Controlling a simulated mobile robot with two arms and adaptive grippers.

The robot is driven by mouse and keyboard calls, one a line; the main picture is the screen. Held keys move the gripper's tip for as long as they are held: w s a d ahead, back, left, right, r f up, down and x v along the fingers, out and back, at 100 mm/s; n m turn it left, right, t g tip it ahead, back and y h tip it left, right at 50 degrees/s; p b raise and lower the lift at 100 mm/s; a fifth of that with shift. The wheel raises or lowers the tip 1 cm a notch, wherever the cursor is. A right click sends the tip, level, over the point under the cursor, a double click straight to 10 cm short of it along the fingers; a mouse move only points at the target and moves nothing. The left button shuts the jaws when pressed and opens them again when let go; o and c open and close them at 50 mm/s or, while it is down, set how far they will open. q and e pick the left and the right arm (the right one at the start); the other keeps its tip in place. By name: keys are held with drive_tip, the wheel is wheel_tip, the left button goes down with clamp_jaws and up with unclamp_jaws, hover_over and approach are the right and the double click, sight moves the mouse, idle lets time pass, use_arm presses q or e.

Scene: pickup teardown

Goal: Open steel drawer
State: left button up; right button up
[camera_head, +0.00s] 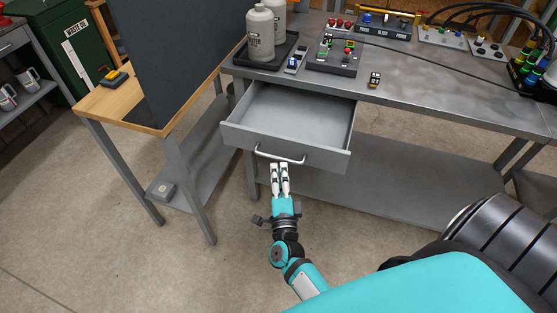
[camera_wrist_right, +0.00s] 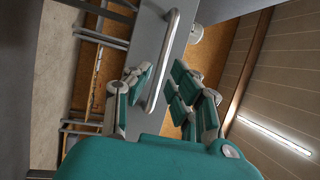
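The steel drawer (camera_head: 290,110) is pulled well out from under the grey workbench in the head view, and its inside looks empty. Its pale bar handle (camera_head: 280,157) is on the front panel (camera_head: 325,160). My right gripper (camera_head: 280,165) is just in front of and below the handle, fingers pointing at the drawer. In the right wrist view the fingers of my right gripper (camera_wrist_right: 160,80) stand apart, with the handle (camera_wrist_right: 172,45) running between and beyond them; whether they touch it I cannot tell. My left gripper is not in view.
The workbench top (camera_head: 440,90) holds a tray (camera_head: 268,62) with grey bottles, a button panel (camera_head: 335,55) and other control boxes. A wooden table (camera_head: 115,105) with a dark upright panel (camera_head: 185,55) stands left. A lower shelf (camera_head: 400,180) runs beneath. Floor in front is clear.

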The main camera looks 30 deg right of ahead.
drive_tip(key=v, duration=0.6)
drive_tip(key=shift+s+a, duration=0.15)
drive_tip(key=shift+s, duration=0.2)
drive_tip(key=shift+f, duration=0.15)
drive_tip(key=s+a+f+n+g+y, duration=0.25)
drive_tip(key=f+n, duration=0.25)
drive_tip(key=f, duration=0.3)
drive_tip(key=s+a+f+n+g+y, duration=0.1)
drive_tip(key=s+a+f+n+y, duration=0.25)
drive_tip(key=f, duration=0.55)
drive_tip(key=s+a+f+n+g+y, duration=0.1)
drive_tip(key=a+f+n+g+y, duration=0.1)
drive_tip(key=f+n+y, duration=0.35)
drive_tip(key=s+d+f+n+g, duration=0.2)
drive_tip(key=s+f+n+g, duration=0.1)
drive_tip(key=s+f, duration=0.4)
drive_tip(key=s+d+f+n+g+h, duration=0.1)
drive_tip(key=s+d+f+n+g, duration=0.2)
drive_tip(key=s+f, duration=0.3)
drive_tip(key=s+d+f+n+g+h, duration=0.1)
drive_tip(key=s+f+n+g, duration=0.4)
drive_tip(key=s, duration=1)
wheel_tip(320, 180, down, 3)
drive_tip(key=shift+d+r, duration=0.2)
drive_tip(key=shift+d, duration=0.55)
drive_tip(key=shift+h, duration=0.25)
